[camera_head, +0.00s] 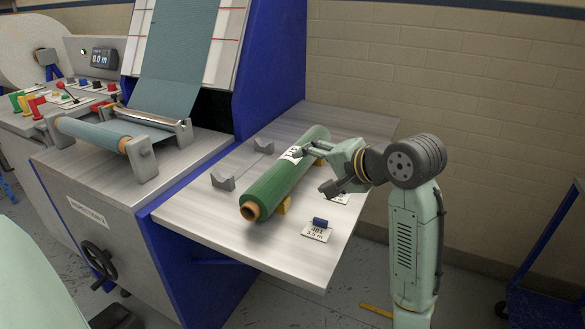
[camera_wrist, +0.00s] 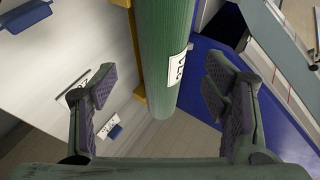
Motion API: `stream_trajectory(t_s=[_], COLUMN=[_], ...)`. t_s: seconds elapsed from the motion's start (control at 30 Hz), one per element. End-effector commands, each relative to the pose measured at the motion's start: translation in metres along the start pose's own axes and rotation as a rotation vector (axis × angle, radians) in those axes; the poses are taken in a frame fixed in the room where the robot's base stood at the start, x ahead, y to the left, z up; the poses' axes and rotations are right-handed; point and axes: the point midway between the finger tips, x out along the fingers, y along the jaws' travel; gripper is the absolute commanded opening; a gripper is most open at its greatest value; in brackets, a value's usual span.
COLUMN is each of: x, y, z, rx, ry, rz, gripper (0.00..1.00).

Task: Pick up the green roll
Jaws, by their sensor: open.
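The green roll (camera_head: 285,178) lies on yellow supports (camera_head: 283,206) on the metal side table. Its brown core shows at the near end, and it carries a white label. My gripper (camera_head: 312,170) is open at the right side of the roll, near the label; one finger overlaps the roll in this view. In the wrist view the roll (camera_wrist: 165,50) runs down between the two spread fingers of my gripper (camera_wrist: 158,90), with visible room on both sides. I cannot tell how far the fingertips are from the roll in depth.
The side table (camera_head: 225,220) also holds a blue piece on a label card (camera_head: 318,226) and two empty grey cradles (camera_head: 222,181) left of the roll. The machine with teal fabric (camera_head: 175,60) stands at the left. A brick wall (camera_head: 450,90) is behind.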

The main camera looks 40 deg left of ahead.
Motion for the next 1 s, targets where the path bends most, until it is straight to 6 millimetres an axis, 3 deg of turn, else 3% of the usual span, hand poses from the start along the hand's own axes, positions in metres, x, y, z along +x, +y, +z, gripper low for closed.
stream_trajectory(t_s=[0.2, 0.43, 0.7, 1.0], x=[0.036, 0.054, 0.092, 0.098], y=[-0.001, -0.002, -0.004, -0.004], z=[0.001, 0.002, 0.003, 0.003], rx=[0.0, -0.003, -0.002, -0.004], ry=[-0.004, -0.002, -0.002, 0.0], rz=[0.002, 0.001, 0.001, -0.001], gripper=[0.69, 0.69, 0.69, 0.69])
